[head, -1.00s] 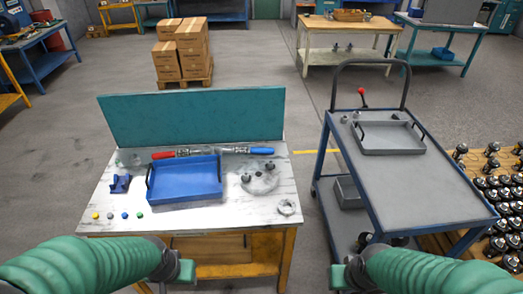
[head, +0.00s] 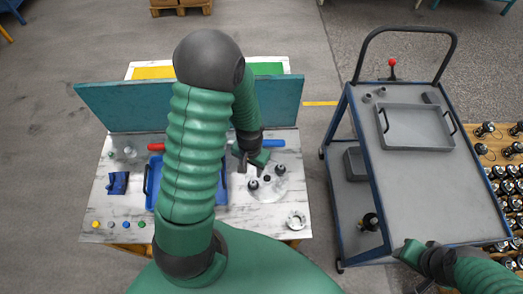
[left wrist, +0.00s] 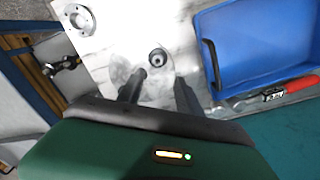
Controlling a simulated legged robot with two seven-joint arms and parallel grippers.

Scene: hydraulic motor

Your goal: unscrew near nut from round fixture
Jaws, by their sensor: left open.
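The round fixture (head: 268,191) is a pale disc on the white marbled table. In the head view dark nuts stand on it: the near nut (head: 253,185) at its front left and another nut (head: 280,170) at its back right. My left gripper (head: 251,162) is open and empty, above and just behind the fixture. In the left wrist view one dark nut (left wrist: 157,57) shows just beyond the gap between the fingers of my left gripper (left wrist: 160,76), apart from them. The fixture is partly hidden there. My right gripper (head: 408,252) is by the cart's front edge; its jaw state is unclear.
A blue tray (left wrist: 255,45) lies beside the fixture, largely behind my left arm in the head view. A metal ring (head: 297,220) lies at the table's front right. A teal panel (head: 120,105) closes the table's back. A grey cart (head: 430,190) stands to the right.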

